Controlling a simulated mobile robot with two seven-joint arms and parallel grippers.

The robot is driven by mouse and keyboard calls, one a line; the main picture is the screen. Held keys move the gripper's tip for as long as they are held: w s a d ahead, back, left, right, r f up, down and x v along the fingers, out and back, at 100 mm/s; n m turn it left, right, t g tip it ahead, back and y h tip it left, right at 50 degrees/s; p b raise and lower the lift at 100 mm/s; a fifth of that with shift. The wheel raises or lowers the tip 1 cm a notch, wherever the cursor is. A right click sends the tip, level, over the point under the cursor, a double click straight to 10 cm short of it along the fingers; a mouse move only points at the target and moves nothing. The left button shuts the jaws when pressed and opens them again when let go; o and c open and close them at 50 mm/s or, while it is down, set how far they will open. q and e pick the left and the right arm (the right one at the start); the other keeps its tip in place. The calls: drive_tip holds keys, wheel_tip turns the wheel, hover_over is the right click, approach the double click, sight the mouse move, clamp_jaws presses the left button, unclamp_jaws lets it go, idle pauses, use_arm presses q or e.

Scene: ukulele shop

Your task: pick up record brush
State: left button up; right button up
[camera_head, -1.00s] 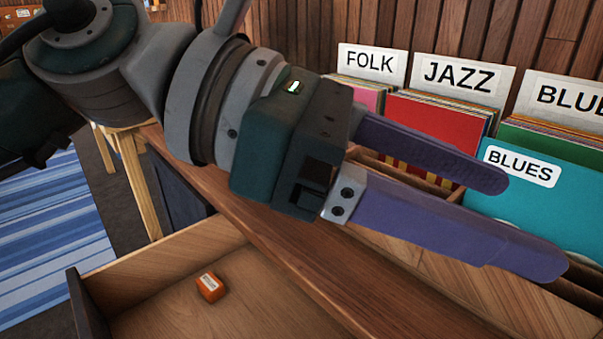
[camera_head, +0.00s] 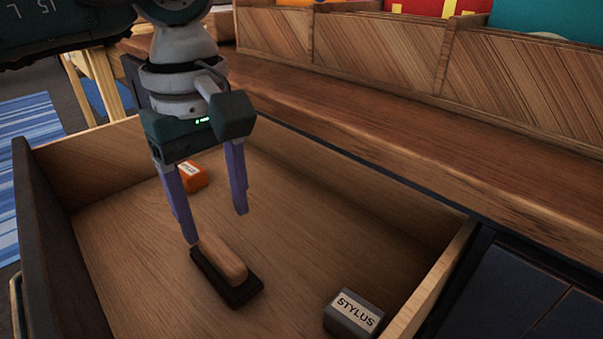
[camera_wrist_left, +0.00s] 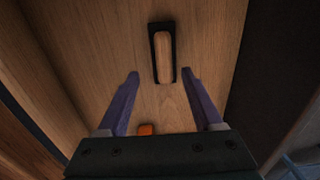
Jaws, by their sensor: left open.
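The record brush (camera_head: 224,258) has a light wooden handle on a dark base and lies on the floor of an open drawer. It also shows in the left wrist view (camera_wrist_left: 164,55), just beyond my fingertips. My left gripper (camera_head: 217,227) points down into the drawer with its two purple fingers spread and nothing between them. In the left wrist view, the gripper (camera_wrist_left: 160,73) has one finger on each side of the brush's line. In the head view, the fingertips are close to the brush's far end. I cannot tell their exact height. My right gripper is not in view.
An orange box (camera_head: 192,177) lies behind my left gripper in the drawer (camera_head: 350,188). A grey box labelled STYLUS (camera_head: 351,314) is at the drawer's front right. The drawer walls surround the brush. A wooden counter with record bins (camera_head: 375,50) stands behind.

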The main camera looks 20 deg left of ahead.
sight(220, 250)
use_arm(q)
drive_tip(key=f, duration=0.1)
drive_tip(key=f+b, duration=0.1)
drive_tip(key=f, duration=0.3)
drive_tip(key=shift+s, duration=0.35)
clamp_jaws()
